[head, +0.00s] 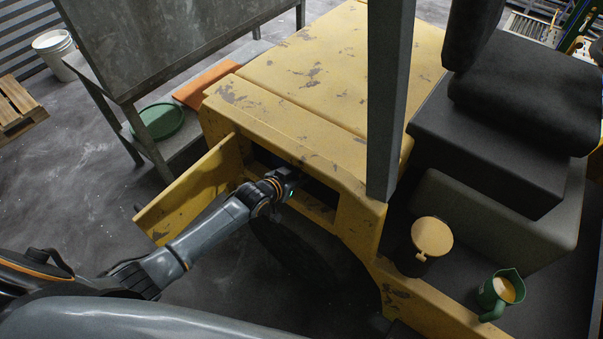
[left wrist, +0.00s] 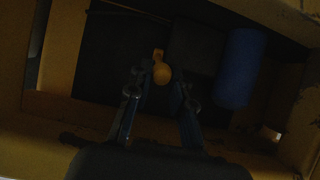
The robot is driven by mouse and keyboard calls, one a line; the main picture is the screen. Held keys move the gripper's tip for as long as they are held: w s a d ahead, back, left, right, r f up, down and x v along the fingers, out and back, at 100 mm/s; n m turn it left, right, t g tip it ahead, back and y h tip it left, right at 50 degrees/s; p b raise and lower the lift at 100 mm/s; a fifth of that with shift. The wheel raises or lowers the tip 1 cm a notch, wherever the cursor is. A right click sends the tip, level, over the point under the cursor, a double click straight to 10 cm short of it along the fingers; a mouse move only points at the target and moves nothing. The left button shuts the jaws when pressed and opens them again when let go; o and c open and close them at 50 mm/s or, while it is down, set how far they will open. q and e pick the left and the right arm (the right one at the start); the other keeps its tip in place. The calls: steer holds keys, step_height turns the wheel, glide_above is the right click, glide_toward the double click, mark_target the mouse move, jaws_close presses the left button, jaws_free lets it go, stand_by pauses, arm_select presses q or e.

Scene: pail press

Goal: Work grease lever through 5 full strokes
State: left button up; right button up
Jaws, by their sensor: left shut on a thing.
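The lever (left wrist: 162,75) shows in the left wrist view as a yellow-orange rounded knob with a short piece above it, inside a dark compartment. My left gripper (left wrist: 161,84) has its two fingers on either side of the knob and is shut on it. In the head view my left gripper (head: 291,174) reaches into an opening in the side of a yellow machine (head: 300,120); its fingertips and the lever are hidden there. My right gripper is not in view.
A blue cylinder (left wrist: 242,68) stands right of the lever inside the compartment. The yellow hatch door (head: 185,192) hangs open left of my arm. A dark post (head: 390,100) rises from the machine. A green jug (head: 499,292) and a tan-lidded container (head: 432,237) stand at right.

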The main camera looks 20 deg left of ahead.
arm_select(q)
steer(key=shift+s+a+f+b, duration=0.15)
steer(key=shift+f+b, duration=0.1)
steer(key=shift+f, duration=0.55)
steer(key=shift+s+d+f+b, duration=0.1)
steer(key=shift+s+f+b, duration=0.1)
steer(key=shift+f, duration=0.55)
jaws_close()
jaws_free()
step_height(320, 180, down, 3)
steer(key=shift+r+b, duration=0.1)
steer(key=shift+b, duration=1.1)
jaws_close()
steer(key=shift+w+r, duration=0.1)
steer(key=shift+r, duration=0.05)
